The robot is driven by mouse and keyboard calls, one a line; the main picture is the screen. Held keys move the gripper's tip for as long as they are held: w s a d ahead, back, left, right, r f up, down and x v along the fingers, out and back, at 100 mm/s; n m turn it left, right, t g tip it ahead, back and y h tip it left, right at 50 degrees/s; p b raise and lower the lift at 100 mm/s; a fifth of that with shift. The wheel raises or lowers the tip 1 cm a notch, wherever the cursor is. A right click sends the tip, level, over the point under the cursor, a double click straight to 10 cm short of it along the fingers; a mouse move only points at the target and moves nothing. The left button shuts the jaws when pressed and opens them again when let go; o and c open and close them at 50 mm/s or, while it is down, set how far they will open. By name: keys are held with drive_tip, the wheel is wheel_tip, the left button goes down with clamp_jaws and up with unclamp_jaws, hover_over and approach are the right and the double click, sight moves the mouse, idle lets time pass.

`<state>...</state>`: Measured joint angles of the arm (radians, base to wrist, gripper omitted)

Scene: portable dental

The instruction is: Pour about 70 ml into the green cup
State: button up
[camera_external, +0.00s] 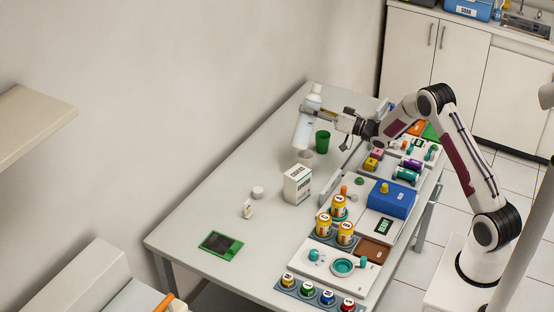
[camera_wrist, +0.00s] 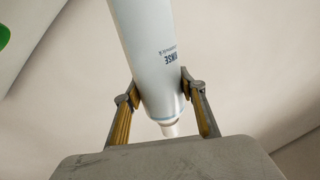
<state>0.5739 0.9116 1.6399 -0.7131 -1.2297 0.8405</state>
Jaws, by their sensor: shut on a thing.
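My gripper (camera_external: 322,113) is shut on a white rinse bottle (camera_external: 304,132), above the far part of the table. In the external view the bottle is slightly tilted, with its narrow end up. The wrist view shows the bottle (camera_wrist: 150,55) between both fingers (camera_wrist: 158,88), with printed lettering and a narrow tip near the palm. The green cup (camera_external: 322,142) stands upright on the table, just right of the bottle's lower part. A green edge shows at the left of the wrist view (camera_wrist: 3,36). The cup's contents cannot be made out.
A white box (camera_external: 297,185) stands in front of the bottle. A small vial (camera_external: 248,209), a white cap (camera_external: 258,192) and a green-framed device (camera_external: 221,244) lie nearer. Labelled jars (camera_external: 345,234), a blue case (camera_external: 391,199) and trays fill the right side. The table's left side is mostly clear.

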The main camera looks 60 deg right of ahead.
sight(309, 122)
drive_tip(key=shift+d+f+m, duration=0.25)
drive_tip(key=shift+f+m, duration=0.15)
drive_tip(key=shift+m, duration=0.7)
drive_tip(key=f+m, duration=0.3)
drive_tip(key=f, duration=0.1)
drive_tip(key=shift+a+f+t+h, duration=0.1)
drive_tip(key=shift+a+t+h, duration=0.3)
drive_tip(key=shift+a+f+m, duration=0.25)
drive_tip(key=shift+f+m, duration=0.35)
drive_tip(key=shift+m, duration=0.1)
drive_tip(key=shift+w+a+r+m+t+h, duration=0.15)
drive_tip(key=shift+m+h, duration=0.15)
drive_tip(key=shift+m, duration=0.3)
drive_tip(key=shift+s+a+r+m+t+h, duration=0.15)
drive_tip(key=shift+m+h, duration=0.15)
drive_tip(key=shift+m, duration=0.3)
drive_tip(key=shift+r+m+h, duration=0.3)
drive_tip(key=shift+r+m, duration=0.2)
drive_tip(key=shift+m, duration=0.4)
drive_tip(key=shift+d+m+h, duration=0.3)
drive_tip(key=shift+m+h, duration=0.1)
drive_tip(key=shift+m, duration=0.6)
drive_tip(key=shift+d+f+m+h, duration=0.15)
drive_tip(key=shift+m+h, duration=0.45)
drive_tip(key=shift+m, duration=0.8)
